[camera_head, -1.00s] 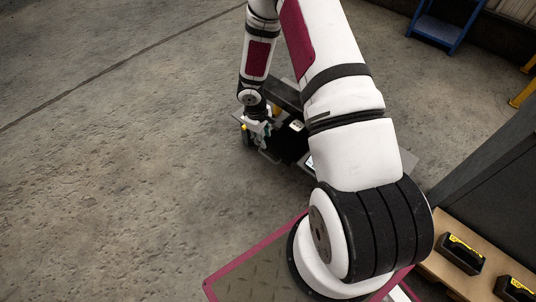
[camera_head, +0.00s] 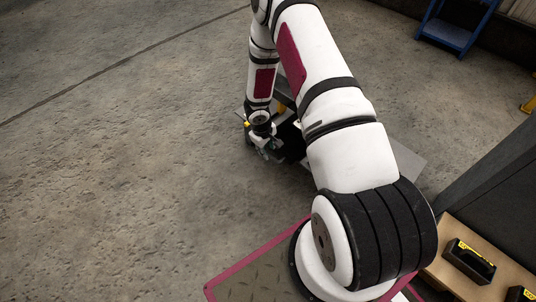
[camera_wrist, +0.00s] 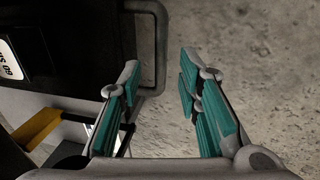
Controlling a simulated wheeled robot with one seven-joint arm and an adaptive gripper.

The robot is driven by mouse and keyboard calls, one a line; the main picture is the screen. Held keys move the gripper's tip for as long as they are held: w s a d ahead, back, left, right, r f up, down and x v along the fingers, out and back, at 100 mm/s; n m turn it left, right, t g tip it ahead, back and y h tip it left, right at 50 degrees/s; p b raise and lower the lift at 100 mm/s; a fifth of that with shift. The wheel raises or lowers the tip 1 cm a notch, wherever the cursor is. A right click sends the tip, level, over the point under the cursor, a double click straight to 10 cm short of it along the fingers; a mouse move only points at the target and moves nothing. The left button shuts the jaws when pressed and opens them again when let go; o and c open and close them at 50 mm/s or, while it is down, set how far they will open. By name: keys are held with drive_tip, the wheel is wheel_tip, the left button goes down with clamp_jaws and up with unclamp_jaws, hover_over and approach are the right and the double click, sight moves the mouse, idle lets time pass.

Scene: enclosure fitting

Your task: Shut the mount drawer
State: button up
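The mount drawer is only partly in view. In the wrist view its grey loop handle (camera_wrist: 161,45) sticks out to the right of a dark box (camera_wrist: 75,45) with a white label, which stands on a light grey panel (camera_wrist: 75,105). My gripper (camera_wrist: 159,72) is open, with teal pads on both fingers. Contact and depth cannot be told. In the head view my gripper (camera_head: 270,150) is small, low beside the dark unit; my arm hides much of that unit and how far the drawer is out.
A yellow strip (camera_wrist: 35,130) shows at the left of the wrist view. In the head view, bare concrete floor (camera_head: 120,180) lies open to the left. A wooden bench (camera_head: 440,268) with black boxes (camera_head: 468,262) is at lower right. A blue shelf (camera_head: 445,33) stands far back.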

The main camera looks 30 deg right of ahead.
drive_tip(key=shift+d+f+b, duration=0.25)
drive_tip(key=shift+f+b, duration=0.05)
drive_tip(key=shift+f, duration=0.95)
drive_tip(key=shift+c, duration=0.5)
